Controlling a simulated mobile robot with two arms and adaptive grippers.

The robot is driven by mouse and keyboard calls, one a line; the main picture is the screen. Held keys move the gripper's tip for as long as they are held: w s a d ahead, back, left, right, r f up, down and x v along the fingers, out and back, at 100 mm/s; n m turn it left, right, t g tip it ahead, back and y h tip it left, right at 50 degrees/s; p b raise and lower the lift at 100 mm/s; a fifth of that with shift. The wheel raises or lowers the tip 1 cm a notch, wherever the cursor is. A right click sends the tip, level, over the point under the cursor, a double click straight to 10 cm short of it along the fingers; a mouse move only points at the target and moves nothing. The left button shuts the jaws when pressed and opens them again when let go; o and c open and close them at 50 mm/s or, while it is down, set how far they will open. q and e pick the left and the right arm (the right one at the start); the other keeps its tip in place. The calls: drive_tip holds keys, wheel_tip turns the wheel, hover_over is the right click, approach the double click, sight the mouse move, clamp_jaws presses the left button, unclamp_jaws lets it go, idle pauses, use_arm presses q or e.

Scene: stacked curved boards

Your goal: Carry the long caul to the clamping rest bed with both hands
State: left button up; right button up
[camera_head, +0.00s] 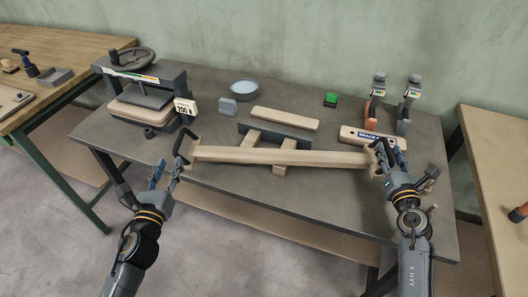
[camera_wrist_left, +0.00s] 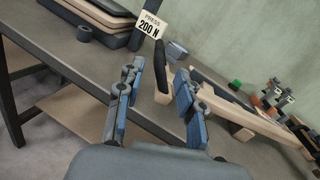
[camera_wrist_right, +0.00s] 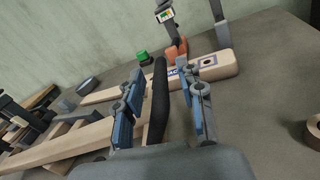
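The long caul (camera_head: 280,157) is a pale wooden beam with a black handle at each end. It lies across two short wooden crosspieces (camera_head: 251,138) on the grey table; whether it touches them is unclear. My left gripper (camera_head: 168,170) is open just short of the left handle (camera_head: 184,143), which shows between and beyond the fingers in the left wrist view (camera_wrist_left: 158,62). My right gripper (camera_head: 386,153) is open, with the right handle (camera_wrist_right: 158,100) between its fingers and space on both sides. I cannot tell which fixture is the clamping rest bed.
A press (camera_head: 142,85) with a "200 N" sign (camera_head: 185,107) stands at the back left. Behind the caul lie a dark bar (camera_head: 300,139) and a pale board (camera_head: 286,118). A labelled board (camera_head: 352,133), two clamps (camera_head: 405,113), a green block (camera_head: 330,99) and a bowl (camera_head: 244,87) stand further back.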

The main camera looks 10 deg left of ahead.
drive_tip(key=shift+s, duration=0.45)
drive_tip(key=s, duration=1.1)
drive_tip(key=shift+d, duration=0.3)
